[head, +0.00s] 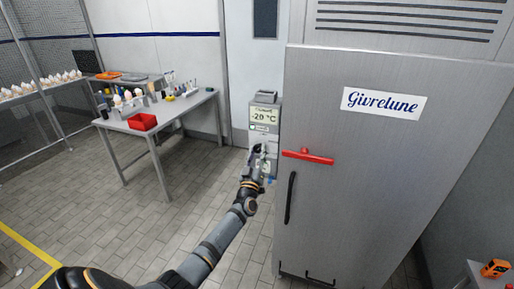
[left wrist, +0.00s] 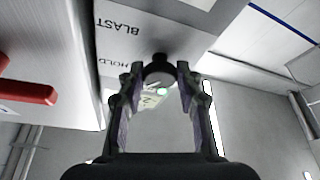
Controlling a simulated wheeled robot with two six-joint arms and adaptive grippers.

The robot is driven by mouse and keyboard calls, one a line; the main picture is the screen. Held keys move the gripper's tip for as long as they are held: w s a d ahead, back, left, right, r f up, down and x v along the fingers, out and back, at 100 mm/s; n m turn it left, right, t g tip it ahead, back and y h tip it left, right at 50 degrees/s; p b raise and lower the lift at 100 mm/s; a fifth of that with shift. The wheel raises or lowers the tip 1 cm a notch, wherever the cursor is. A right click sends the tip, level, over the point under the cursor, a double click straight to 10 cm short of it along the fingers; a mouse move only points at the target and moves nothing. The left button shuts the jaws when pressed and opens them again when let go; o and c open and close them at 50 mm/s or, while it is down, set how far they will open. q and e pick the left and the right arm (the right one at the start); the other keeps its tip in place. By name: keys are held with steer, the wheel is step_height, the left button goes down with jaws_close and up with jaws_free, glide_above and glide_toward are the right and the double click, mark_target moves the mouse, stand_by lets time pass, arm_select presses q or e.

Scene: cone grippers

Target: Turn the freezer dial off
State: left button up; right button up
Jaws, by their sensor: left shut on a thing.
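The freezer (head: 380,190) is a tall grey cabinet at the right of the head view, labelled "Givrelune". A control box (head: 264,117) on its left side has a screen reading about -20 °C. My left gripper (head: 259,165) is at the lower front of this box and hides the dial there. In the left wrist view the dark round dial (left wrist: 158,71) sits between the fingertips of my left gripper (left wrist: 160,79), which is shut on it. The words BLAST and HOLD show on the panel beside it. The dial's pointer direction cannot be made out. My right gripper is out of view.
A red lever (head: 308,157) and a black door handle (head: 290,197) stick out from the freezer close to my left arm. The tiled floor between is clear.

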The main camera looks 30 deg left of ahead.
arm_select(q)
steer(key=n+g+p, duration=0.1)
steer(key=n, duration=0.1)
steer(key=n+g+y+p, duration=0.1)
steer(key=n+p, duration=0.1)
steer(key=n, duration=0.1)
steer(key=n+y+p, duration=0.1)
steer(key=n+p, duration=0.1)
steer(key=n, duration=0.1)
steer(key=shift+d+r+g, duration=0.2)
steer(key=shift+r+g, duration=0.1)
steer(key=shift+g, duration=0.1)
steer(key=shift+f+n+g+y+p, duration=0.1)
steer(key=shift+n+g+y+p, duration=0.25)
steer(key=shift+n+p, duration=0.7)
steer(key=o, duration=1.1)
steer(key=shift+o, duration=0.2)
steer(key=shift+s+d+f, duration=0.2)
steer(key=shift+s+d, duration=0.05)
steer(key=shift+s, duration=0.05)
steer(key=v, duration=1.1)
steer(key=shift+r, duration=0.2)
